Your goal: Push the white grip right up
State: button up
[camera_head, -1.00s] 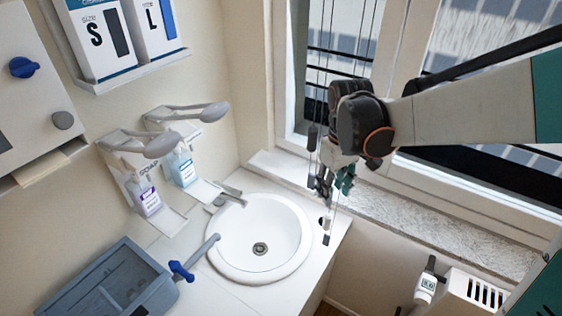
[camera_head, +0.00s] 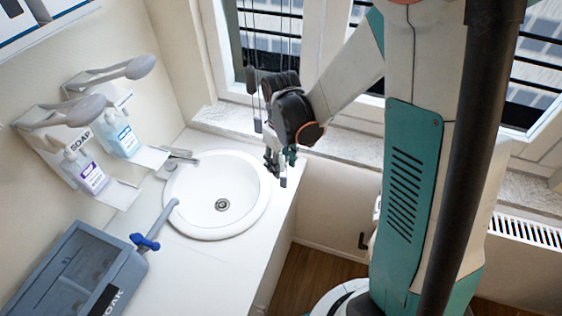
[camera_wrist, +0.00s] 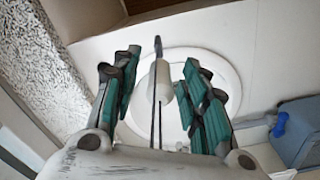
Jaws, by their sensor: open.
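The white grip (camera_wrist: 160,80) hangs on thin dark cords between the two fingers of my gripper (camera_wrist: 161,62) in the wrist view. The fingers stand apart on either side of it, and I see gaps on both sides. In the head view my gripper (camera_head: 280,162) points down beside the window, near the sink's right rim. The hanging cords (camera_head: 268,40) run down from the window behind my wrist. The grip is too small and covered to make out clearly in the head view.
The round sink (camera_head: 222,186) is set in a white counter (camera_head: 180,265) below and left of my gripper. The window sill (camera_head: 235,121) runs close behind. Soap dispensers (camera_head: 90,178) hang at the left wall. A grey box (camera_head: 85,275) stands at the front left.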

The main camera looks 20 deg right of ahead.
grip_shut()
notch_tip(320, 180, up, 20)
jog(key=p, duration=1)
grip_release()
jog(key=shift+r, duration=0.1)
notch_tip(320, 180, up, 12)
send_over(281, 156)
jog(key=shift+s, duration=0.1)
